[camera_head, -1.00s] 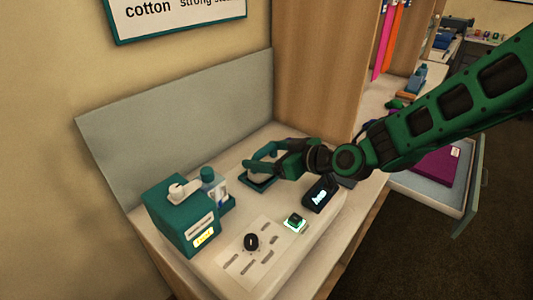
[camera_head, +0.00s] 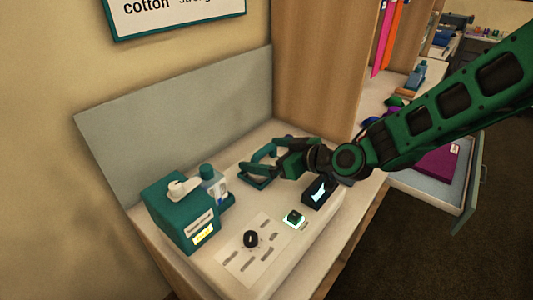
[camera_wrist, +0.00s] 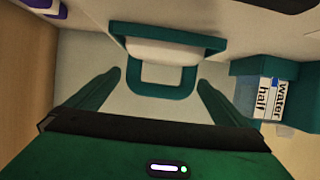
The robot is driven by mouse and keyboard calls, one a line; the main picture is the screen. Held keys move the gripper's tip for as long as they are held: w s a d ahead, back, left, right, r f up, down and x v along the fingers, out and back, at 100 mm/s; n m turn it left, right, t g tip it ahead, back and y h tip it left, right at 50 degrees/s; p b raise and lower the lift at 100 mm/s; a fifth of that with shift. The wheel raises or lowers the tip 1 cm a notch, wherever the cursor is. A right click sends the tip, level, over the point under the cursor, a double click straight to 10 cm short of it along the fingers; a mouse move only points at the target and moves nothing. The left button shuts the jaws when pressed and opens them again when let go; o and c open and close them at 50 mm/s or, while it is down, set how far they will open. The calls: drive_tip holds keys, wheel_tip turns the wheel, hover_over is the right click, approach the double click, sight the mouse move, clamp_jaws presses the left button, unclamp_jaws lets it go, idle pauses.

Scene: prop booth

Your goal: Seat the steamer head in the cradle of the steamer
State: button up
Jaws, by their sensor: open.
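The steamer head appears to be the pale rounded piece with a teal edge (camera_wrist: 170,50) in the wrist view.
A dial (camera_head: 250,239), a lit button (camera_head: 295,217) and a small display (camera_head: 319,191) are near the front. A grey back panel (camera_head: 190,125) and wooden cabinet side (camera_head: 322,75) bound the rear.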

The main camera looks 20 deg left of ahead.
drive_tip(key=v, duration=1)
drive_tip(key=shift+d, duration=0.25)
drive_tip(key=shift+s+r, duration=0.1)
